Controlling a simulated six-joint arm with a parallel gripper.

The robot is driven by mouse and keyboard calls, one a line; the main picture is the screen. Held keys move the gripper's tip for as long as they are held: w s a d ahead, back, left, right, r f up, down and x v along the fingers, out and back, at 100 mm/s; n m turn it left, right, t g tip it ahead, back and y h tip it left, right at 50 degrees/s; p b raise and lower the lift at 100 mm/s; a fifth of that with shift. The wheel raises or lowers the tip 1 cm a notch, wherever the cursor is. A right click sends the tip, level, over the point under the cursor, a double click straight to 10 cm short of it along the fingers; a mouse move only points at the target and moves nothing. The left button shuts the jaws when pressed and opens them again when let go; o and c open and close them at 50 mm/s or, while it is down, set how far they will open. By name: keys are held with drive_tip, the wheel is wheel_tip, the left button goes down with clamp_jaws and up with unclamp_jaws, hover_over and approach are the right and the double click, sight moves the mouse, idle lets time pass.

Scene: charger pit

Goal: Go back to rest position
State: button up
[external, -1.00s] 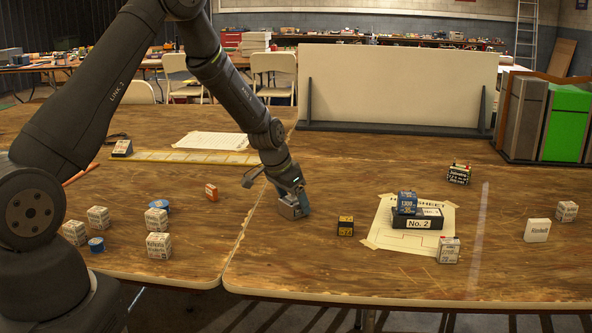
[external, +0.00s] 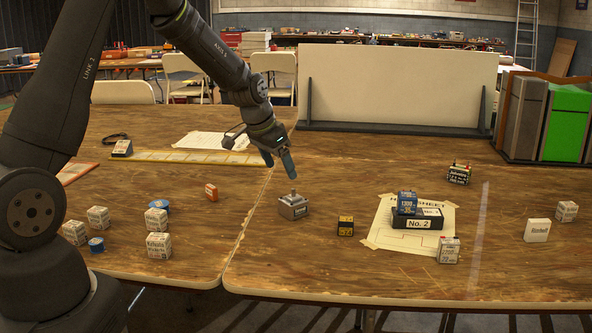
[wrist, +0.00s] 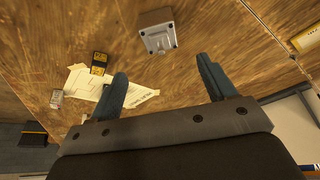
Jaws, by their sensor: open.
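My gripper (external: 277,163) is open and empty, pointing down above the table. In the wrist view its two blue-grey fingers (wrist: 165,90) stand apart with nothing between them. A small grey metal box with a knob on top (external: 293,206) stands on the table just below my gripper and apart from it. The box also shows in the wrist view (wrist: 158,38), beyond the fingertips.
Further right, a black No. 2 box (external: 417,222) and a blue block (external: 407,202) sit on a paper sheet (external: 385,240). Several white blocks stand at the left. A white panel (external: 400,85) stands behind.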

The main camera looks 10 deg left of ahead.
sight(294, 196)
drive_tip(key=x, duration=1.1)
drive_tip(key=shift+d+f, duration=0.1)
drive_tip(key=shift+f, duration=0.25)
drive_tip(key=shift+w+r, duration=0.2)
drive_tip(key=shift+r, duration=0.05)
wheel_tip(294, 196, up, 3)
drive_tip(key=shift+r, duration=0.25)
drive_tip(key=s+d+r, duration=0.6)
drive_tip(key=s+r, duration=0.1)
drive_tip(key=s, duration=0.3)
drive_tip(key=s+d+f+m+g, duration=0.1)
drive_tip(key=s+d+m, duration=0.2)
drive_tip(key=s, duration=0.8)
drive_tip(key=s+d+f+m+g+h, duration=0.1)
drive_tip(key=s+m, duration=0.4)
drive_tip(key=s, duration=0.7)
drive_tip(key=shift+d+g, duration=0.5)
drive_tip(key=shift+d, duration=0.9)
drive_tip(key=shift+s, duration=0.1)
